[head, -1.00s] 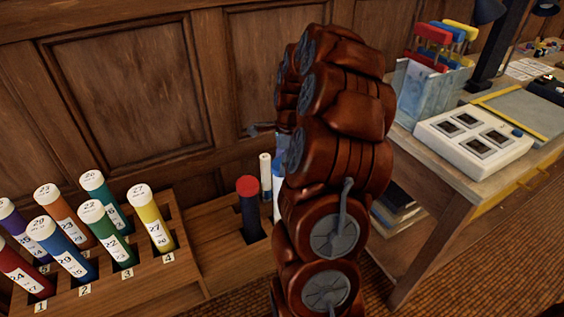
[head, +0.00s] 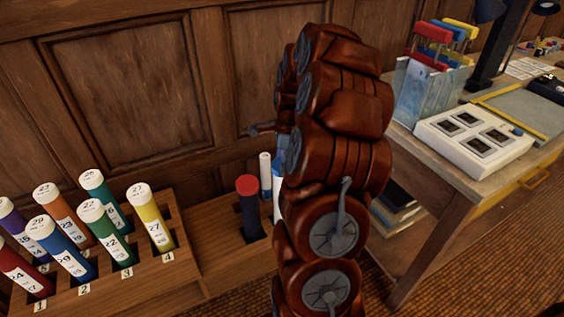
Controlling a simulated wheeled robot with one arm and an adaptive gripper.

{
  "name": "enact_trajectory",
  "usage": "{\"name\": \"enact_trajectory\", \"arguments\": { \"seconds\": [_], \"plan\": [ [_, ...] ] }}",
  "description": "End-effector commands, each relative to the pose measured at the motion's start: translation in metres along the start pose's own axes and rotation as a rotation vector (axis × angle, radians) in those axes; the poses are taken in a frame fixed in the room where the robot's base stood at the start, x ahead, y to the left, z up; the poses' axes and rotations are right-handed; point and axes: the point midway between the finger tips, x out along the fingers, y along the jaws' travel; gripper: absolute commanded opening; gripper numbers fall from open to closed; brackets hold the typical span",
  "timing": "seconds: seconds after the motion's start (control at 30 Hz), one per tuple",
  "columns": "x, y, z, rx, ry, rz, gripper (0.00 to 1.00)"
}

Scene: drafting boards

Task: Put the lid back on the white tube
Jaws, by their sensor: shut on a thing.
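A slim white tube (head: 265,170) stands in the wooden rack in the head view, just left of my brown arm. A white and blue tube (head: 278,188) stands right beside it, partly hidden by the arm. I cannot tell for sure which of these is the task's white tube, or whether either is open on top. I cannot make out the lid.
A dark tube with a red lid (head: 248,207) stands in the rack's near part. Several coloured, numbered tubes with white tops fill the slots of the left rack (head: 150,268). A wood-panelled wall (head: 130,90) rises behind. A desk (head: 470,185) with a white device (head: 475,140) stands right.

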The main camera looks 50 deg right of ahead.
Motion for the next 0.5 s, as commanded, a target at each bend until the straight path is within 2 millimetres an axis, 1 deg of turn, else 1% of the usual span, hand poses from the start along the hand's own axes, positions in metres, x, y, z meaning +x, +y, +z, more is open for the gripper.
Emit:
{"name": "enact_trajectory", "arguments": {
  "seconds": [0.17,0.2,0.4,0.47,0.5],
  "plan": [
    [-0.0001,0.0,0.0002,0.0,0.0,0.0,0.54],
    [-0.0001,0.0,0.0002,0.0,0.0,0.0,0.69],
    [-0.0001,0.0,0.0002,0.0,0.0,0.0,0.9],
    [-0.0001,0.0,0.0002,0.0,0.0,0.0,0.96],
    [-0.0001,0.0,0.0002,0.0,0.0,0.0,0.98]
  ]
}}
